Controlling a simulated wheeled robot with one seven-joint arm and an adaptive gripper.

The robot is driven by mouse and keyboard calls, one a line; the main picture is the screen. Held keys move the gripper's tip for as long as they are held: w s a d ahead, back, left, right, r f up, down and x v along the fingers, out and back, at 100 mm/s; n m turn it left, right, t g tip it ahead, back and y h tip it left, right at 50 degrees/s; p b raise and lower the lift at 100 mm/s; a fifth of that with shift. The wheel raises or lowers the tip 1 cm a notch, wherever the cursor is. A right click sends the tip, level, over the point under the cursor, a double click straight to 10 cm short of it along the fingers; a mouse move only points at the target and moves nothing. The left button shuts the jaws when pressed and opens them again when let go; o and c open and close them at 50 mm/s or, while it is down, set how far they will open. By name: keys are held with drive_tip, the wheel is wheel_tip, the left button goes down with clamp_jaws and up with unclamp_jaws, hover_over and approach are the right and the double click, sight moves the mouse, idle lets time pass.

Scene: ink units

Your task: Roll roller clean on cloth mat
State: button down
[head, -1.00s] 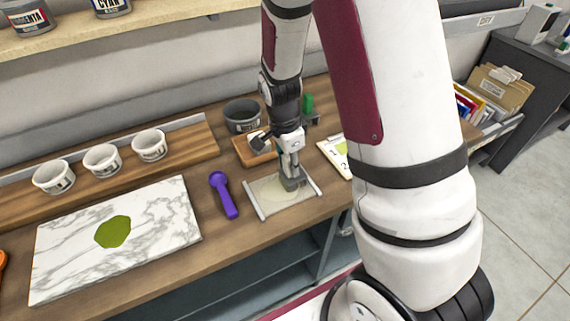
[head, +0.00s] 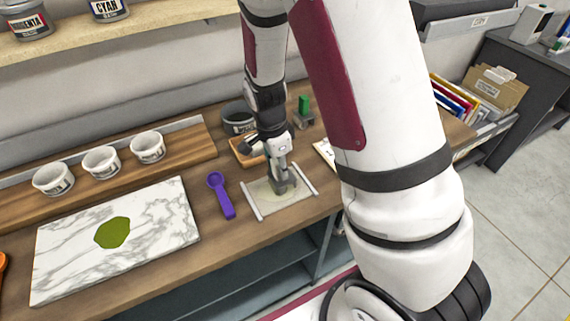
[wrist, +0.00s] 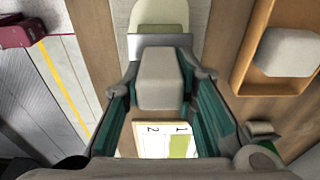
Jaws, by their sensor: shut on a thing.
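The cloth mat (head: 262,207) lies on the wooden bench, light grey with a pale cream patch and a bar along its left and right sides. My gripper (head: 283,186) points down over the mat's middle. In the wrist view my gripper (wrist: 165,85) is shut on a pale grey-beige block (wrist: 158,80), seemingly the roller's handle, between its green-lined fingers. A pale band (wrist: 160,42) across the block's far end may be the roller itself, down at the mat. In the head view the gripper mostly hides the roller, so I cannot tell its contact with the cloth.
A purple spoon (head: 221,195) lies left of the mat. A marble slab (head: 165,215) with a green ink blob (head: 112,232) is further left. Behind are white cups (head: 101,162), a dark tub (head: 238,118) and a wooden tray (head: 240,157) with a grey block (wrist: 288,52).

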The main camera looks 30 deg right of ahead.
drive_tip(key=shift+a+f+p, duration=0.15)
drive_tip(key=shift+a+p, duration=0.25)
drive_tip(key=shift+a, duration=1.4)
drive_tip(key=shift+d, duration=3.5)
drive_tip(key=shift+r+p, duration=1.3)
drive_tip(key=shift+r, duration=1.75)
